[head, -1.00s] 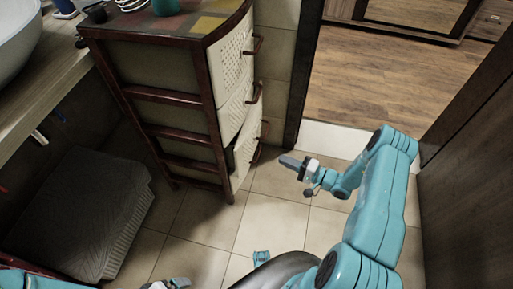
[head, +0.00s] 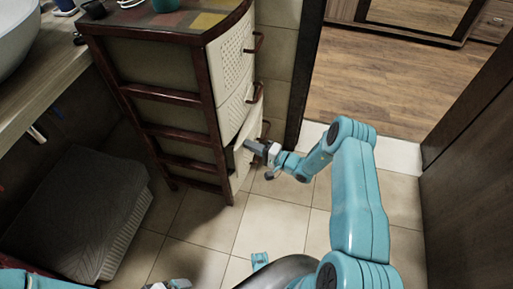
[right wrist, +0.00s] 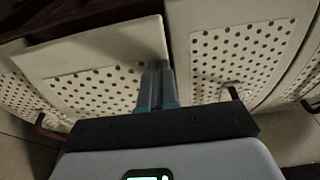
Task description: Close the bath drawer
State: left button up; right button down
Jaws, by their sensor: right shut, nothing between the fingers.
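The bath drawer cabinet (head: 165,60) has a dark reddish-brown frame and stacked white perforated drawer fronts with dark handles. One front (head: 240,118) in the lower part stands out from the frame, with a dark gap beside it. In the right wrist view a perforated front (right wrist: 95,68) also juts out past its neighbour (right wrist: 240,58). My right gripper (head: 248,145) is shut and empty, its fingertips close against the lower fronts. Contact is unclear. Part of my left gripper (head: 170,284) shows at the bottom edge; its fingers are not clear.
A grey woven hamper (head: 75,215) stands on the floor at left, below a wooden counter (head: 45,80) with a basin (head: 15,40). Tiled floor (head: 270,225) is clear in front of the cabinet. A doorway opens onto wooden floor (head: 370,90); a dark panel (head: 470,190) stands at right.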

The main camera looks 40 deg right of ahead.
aim_at(240, 141)
jog(key=w+a+b, duration=0.1)
jog(key=w+a, duration=0.2)
jog(key=shift+w, duration=0.15)
pick_arm(q)
jog(key=shift+f, duration=0.5)
pick_arm(e)
jog(key=shift+r, duration=0.15)
jog(key=shift+d, duration=0.1)
